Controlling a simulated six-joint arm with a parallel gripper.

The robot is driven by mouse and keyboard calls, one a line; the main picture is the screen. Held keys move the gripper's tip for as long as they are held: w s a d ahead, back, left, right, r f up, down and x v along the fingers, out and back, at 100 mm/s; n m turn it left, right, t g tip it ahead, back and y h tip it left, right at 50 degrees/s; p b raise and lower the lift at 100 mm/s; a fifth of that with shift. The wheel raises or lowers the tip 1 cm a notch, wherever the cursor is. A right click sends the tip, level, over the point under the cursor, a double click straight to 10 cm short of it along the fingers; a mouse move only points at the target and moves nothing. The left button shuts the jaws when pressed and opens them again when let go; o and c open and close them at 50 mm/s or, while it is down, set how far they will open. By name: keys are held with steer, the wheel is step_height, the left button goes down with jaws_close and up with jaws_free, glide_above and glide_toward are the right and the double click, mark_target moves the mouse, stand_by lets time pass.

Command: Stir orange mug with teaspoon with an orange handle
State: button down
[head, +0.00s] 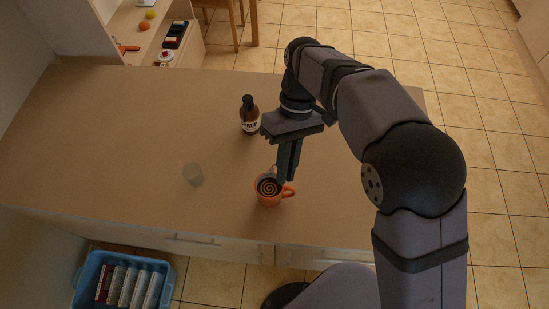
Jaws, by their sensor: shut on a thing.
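The orange mug (270,199) stands upright on the counter near its front edge, its handle pointing right. A dark liquid with a pale spiral shows inside it. My gripper (284,177) points down right above the mug's back rim, with its fingers closed together. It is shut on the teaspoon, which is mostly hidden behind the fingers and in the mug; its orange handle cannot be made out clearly.
A dark syrup bottle (249,117) stands behind the mug, close to my gripper. The wooden counter (110,140) is otherwise bare. A blue crate (90,281) with several upright items is on the floor at the front left.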

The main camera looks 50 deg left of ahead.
steer(key=shift+d+f, duration=0.15)
step_height(320, 180, down, 12)
steer(key=b, duration=0.7)
steer(key=shift+b, duration=0.35)
stand_by(0.9)
steer(key=shift+f, duration=0.15)
steer(key=shift+s+a, duration=0.1)
steer(key=shift+a, duration=0.1)
